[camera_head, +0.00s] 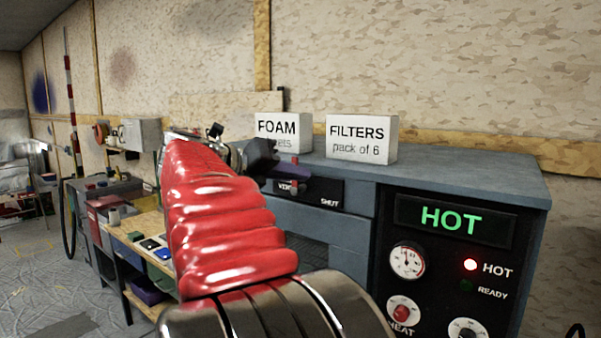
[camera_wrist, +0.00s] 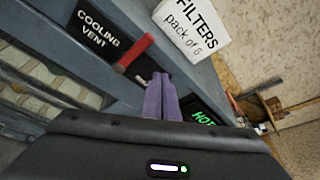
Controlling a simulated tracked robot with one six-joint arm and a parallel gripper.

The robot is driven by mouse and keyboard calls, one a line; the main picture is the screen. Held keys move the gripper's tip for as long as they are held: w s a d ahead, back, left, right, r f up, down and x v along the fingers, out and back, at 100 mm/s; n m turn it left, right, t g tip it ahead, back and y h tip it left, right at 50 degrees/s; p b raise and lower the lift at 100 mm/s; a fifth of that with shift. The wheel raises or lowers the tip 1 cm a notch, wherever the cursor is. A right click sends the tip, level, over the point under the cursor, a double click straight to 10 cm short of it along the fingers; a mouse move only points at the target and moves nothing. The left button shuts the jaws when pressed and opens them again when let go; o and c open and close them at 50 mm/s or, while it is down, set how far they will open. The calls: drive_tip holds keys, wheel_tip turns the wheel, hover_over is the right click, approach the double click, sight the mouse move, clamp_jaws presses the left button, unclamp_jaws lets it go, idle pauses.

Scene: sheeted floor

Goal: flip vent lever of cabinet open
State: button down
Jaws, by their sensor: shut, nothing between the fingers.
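The cabinet (camera_head: 350,235) is blue-grey, with a dark vent plate on its front below the top edge. In the wrist view the plate reads COOLING VENT (camera_wrist: 98,40). In the head view the word SHUT (camera_head: 329,202) shows at its right end. The vent lever (camera_wrist: 135,50) has a red handle and stands out from the plate. My gripper (camera_wrist: 160,78) has purple fingers, shut together and empty. In the wrist view they are just right of the lever's red handle; whether they touch it I cannot tell. In the head view my arm and gripper partly hide the plate.
White boxes marked FOAM (camera_head: 284,130) and FILTERS (camera_head: 361,139) stand on the cabinet top. The control panel (camera_head: 450,265) on the right has dials, a lit green HOT display and a lit red HOT lamp. A wooden workbench (camera_head: 150,225) stands to the left.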

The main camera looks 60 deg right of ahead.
drive_tip(key=w+a, duration=0.3)
drive_tip(key=a, duration=0.3)
drive_tip(key=shift+w+a, duration=0.25)
drive_tip(key=shift+a, duration=0.15)
idle(0.4)
drive_tip(key=w+a+f+m+t+y, duration=0.3)
drive_tip(key=a+f+m, duration=0.35)
drive_tip(key=f, duration=0.35)
drive_tip(key=w+a+f+m+t+y, duration=0.25)
drive_tip(key=a+f+m, duration=0.25)
drive_tip(key=f+m, duration=0.45)
drive_tip(key=s+a+f+m+t+y, duration=0.2)
drive_tip(key=a+f, duration=0.2)
drive_tip(key=a, duration=0.5)
drive_tip(key=s+a+f+m+t+y, duration=0.1)
drive_tip(key=s+a+f+y, duration=0.2)
drive_tip(key=a, duration=0.7)
drive_tip(key=s+a+f+m+t+y, duration=0.2)
drive_tip(key=a+f, duration=0.4)
drive_tip(key=a, duration=0.4)
drive_tip(key=shift+s+a+m+t+y, duration=0.25)
drive_tip(key=shift+m+t+y, duration=0.1)
drive_tip(key=shift+y, duration=0.4)
